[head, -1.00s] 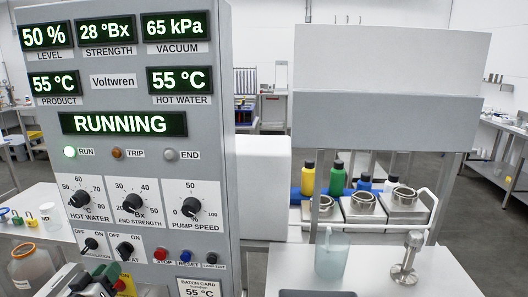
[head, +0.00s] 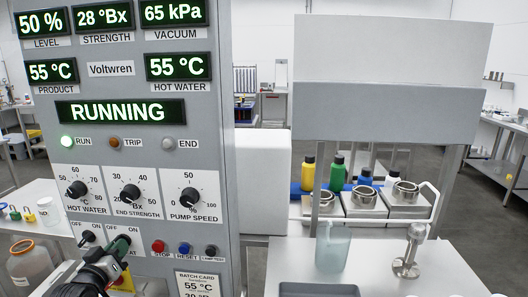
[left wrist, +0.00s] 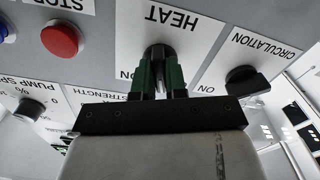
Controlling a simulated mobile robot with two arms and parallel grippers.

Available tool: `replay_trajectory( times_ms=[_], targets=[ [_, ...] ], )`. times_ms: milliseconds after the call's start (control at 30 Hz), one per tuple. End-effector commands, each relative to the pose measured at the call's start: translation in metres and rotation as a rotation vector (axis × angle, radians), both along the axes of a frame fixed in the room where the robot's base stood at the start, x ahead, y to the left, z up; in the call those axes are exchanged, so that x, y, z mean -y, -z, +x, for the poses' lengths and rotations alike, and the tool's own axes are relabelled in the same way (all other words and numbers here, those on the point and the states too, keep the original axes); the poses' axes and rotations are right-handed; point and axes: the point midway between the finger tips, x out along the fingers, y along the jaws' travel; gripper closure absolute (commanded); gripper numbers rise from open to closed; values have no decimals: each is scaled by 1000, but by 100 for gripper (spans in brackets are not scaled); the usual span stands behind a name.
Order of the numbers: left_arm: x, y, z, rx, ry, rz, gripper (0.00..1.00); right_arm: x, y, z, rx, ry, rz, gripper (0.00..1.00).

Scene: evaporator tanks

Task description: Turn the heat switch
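The heat switch (left wrist: 159,52) is a black knob under the HEAT label in the left wrist view, upside down there. My left gripper (left wrist: 159,72) has its two green fingers close together, one on each side of the knob, and looks shut on it. In the head view my left gripper (head: 118,246) comes from the lower left and covers the heat switch and most of its label. The circulation switch (head: 87,238) sits just left of it; it also shows in the left wrist view (left wrist: 246,80). My right gripper is not in view.
The control panel (head: 215,60) reads RUNNING with the green RUN lamp (head: 67,142) lit. The red stop button (head: 158,246) and blue reset button (head: 184,249) are right of the gripper. A bench (head: 445,262) with a jug (head: 332,248) stands at right.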

Motion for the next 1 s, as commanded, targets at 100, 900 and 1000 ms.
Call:
replay_trajectory(
  times_ms=[100, 900, 1000],
  targets=[
    [0, 0, 0, 0, 0, 0, 100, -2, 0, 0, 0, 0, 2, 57],
    [0, 1, 0, -27, -1, -332, 100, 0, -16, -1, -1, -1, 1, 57],
    [0, 1, 0, -28, -1, -337, 100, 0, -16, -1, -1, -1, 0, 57]
  ],
)
